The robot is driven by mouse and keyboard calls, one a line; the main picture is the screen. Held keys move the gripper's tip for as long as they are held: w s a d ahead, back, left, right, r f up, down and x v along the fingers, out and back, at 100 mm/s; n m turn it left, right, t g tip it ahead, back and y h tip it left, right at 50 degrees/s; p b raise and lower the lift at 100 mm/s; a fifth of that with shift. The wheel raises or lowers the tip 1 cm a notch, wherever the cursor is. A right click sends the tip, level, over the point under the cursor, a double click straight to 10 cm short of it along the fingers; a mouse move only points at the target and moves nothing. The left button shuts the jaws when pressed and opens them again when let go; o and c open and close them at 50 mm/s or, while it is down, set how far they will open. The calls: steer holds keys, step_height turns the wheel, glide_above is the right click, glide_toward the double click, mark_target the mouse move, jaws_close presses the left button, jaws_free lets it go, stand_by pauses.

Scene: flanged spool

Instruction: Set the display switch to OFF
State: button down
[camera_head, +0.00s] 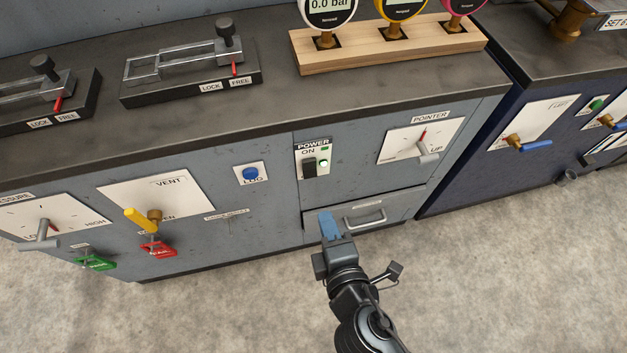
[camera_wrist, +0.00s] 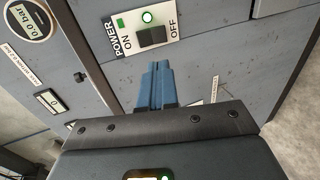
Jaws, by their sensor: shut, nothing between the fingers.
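A black rocker switch (camera_head: 309,167) sits on a white plate labelled POWER, with ON above it, on the grey cabinet front. Which way the rocker is tipped is hard to tell. My gripper (camera_head: 327,222) is shut and empty, in front of the cabinet below the switch. In the wrist view its blue fingertips (camera_wrist: 157,68) point at the plate, just short of the switch in the picture.
A drawer (camera_head: 364,217) with a handle is under the switch. A pointer dial (camera_head: 421,140) is to the right, and a blue button (camera_head: 250,174) and yellow vent valve handle (camera_head: 138,219) are to the left. A gauge (camera_head: 327,8) on the worktop reads 0.0 bar. The floor in front is clear.

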mark_target(310, 174)
steer(key=x, duration=1.2)
steer(key=shift+f, duration=0.1)
steer(key=shift+w+f+b, duration=0.15)
steer(key=shift+f+b, duration=0.15)
steer(key=shift+b, duration=0.95)
steer(key=shift+r, duration=0.3)
